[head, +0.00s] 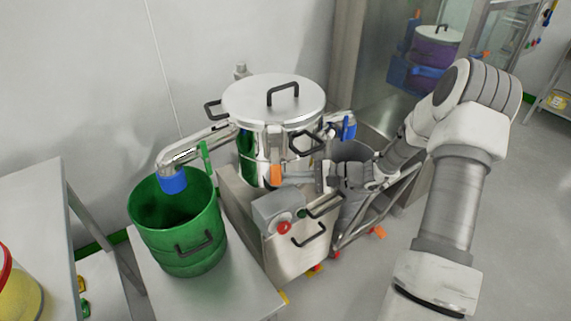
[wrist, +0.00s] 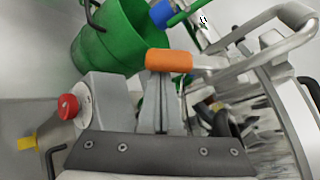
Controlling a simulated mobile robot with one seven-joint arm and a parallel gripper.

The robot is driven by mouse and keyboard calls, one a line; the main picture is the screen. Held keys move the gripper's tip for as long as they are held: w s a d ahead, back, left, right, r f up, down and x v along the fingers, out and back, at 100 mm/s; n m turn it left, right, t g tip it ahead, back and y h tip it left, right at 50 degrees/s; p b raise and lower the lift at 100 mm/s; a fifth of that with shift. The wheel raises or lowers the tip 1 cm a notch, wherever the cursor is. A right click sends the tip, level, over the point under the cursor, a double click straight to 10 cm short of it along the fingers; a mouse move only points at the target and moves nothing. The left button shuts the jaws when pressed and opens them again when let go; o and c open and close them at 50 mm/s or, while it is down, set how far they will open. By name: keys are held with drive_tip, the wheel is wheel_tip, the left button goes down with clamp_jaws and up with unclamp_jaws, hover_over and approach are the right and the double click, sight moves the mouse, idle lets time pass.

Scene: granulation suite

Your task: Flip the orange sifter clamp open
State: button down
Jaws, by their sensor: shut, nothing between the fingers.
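The orange sifter clamp (head: 276,174) sits low on the front of the steel sifter (head: 272,98). In the wrist view the clamp (wrist: 168,60) shows as an orange grip on a metal lever, lying crosswise just beyond my fingertips. My gripper (head: 287,174) reaches in from the right at the clamp. In the wrist view my gripper (wrist: 157,76) is shut with its fingers together and nothing between them. The tips are at or very near the orange grip; I cannot tell if they touch it.
A green drum (head: 190,240) stands left of the sifter under a blue-ended outlet pipe (head: 173,181). A grey box with a red button (head: 284,227) sits just below my gripper. Open floor lies at the right.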

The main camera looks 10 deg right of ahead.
drive_tip(key=s+r+m+p, duration=0.1)
drive_tip(key=p, duration=0.1)
drive_tip(key=r+m+g+p, duration=0.1)
drive_tip(key=p, duration=0.1)
drive_tip(key=shift+s+a+r+m+p, duration=0.15)
drive_tip(key=shift+s+r+m+p, duration=0.05)
drive_tip(key=shift+s+m+p, duration=0.2)
wheel_tip(320, 180, up, 5)
drive_tip(key=m+g+p, duration=0.4)
drive_tip(key=m+p, duration=0.3)
drive_tip(key=p, duration=0.2)
hover_over(279, 177)
drive_tip(key=s+d, duration=0.2)
drive_tip(key=shift+a+r, duration=0.2)
drive_tip(key=shift+a, duration=0.05)
drive_tip(key=shift+w+r, duration=0.1)
drive_tip(key=shift+r, duration=0.1)
